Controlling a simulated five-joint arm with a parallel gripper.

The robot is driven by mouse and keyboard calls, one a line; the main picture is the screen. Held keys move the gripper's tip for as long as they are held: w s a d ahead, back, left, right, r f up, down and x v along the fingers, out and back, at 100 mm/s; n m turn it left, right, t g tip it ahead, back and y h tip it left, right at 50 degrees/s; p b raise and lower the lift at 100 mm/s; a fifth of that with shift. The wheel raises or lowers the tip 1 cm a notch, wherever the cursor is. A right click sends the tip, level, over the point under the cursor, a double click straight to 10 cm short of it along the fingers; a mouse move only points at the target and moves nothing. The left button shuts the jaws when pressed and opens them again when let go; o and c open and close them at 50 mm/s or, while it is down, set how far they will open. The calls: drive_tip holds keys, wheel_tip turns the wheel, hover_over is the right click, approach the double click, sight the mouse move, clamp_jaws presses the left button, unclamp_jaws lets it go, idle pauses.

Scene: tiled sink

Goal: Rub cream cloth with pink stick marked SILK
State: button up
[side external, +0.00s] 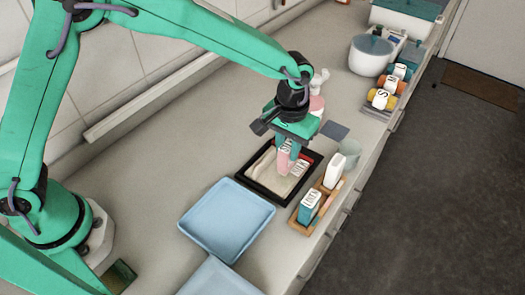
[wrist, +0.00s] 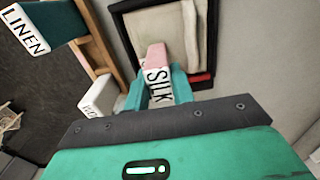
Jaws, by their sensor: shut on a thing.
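My gripper (side external: 287,150) is shut on the pink stick (side external: 283,163), above the black-rimmed tray (side external: 245,173). In the wrist view the stick (wrist: 154,55) has a white face reading SILK and sits between my teal fingers (wrist: 160,90). The cream cloth (side external: 264,165) lies in the tray; a rolled or folded cream edge (wrist: 191,35) shows in the wrist view. The stick's pink end points down at the cloth area. I cannot tell whether it touches the cloth. My gripper and the stick hide part of the tray.
A wooden rack (side external: 297,226) in front of the tray holds a teal block (side external: 309,206), which reads LINEN in the wrist view (wrist: 42,20), and a white piece (side external: 333,171). Two blue trays (side external: 228,219) lie nearer my base. Coloured rolls (side external: 381,99) and a white pot (side external: 370,55) stand farther back.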

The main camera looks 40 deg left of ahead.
drive_tip(key=shift+d+r, duration=0.1)
drive_tip(key=shift+d, duration=0.65)
drive_tip(key=shift+s, duration=0.15)
drive_tip(key=shift+s, duration=1.55)
drive_tip(key=shift+s, duration=0.15)
drive_tip(key=shift+s, duration=1.6)
drive_tip(key=shift+w, duration=0.1)
drive_tip(key=shift+w, duration=1.65)
drive_tip(key=shift+w, duration=0.1)
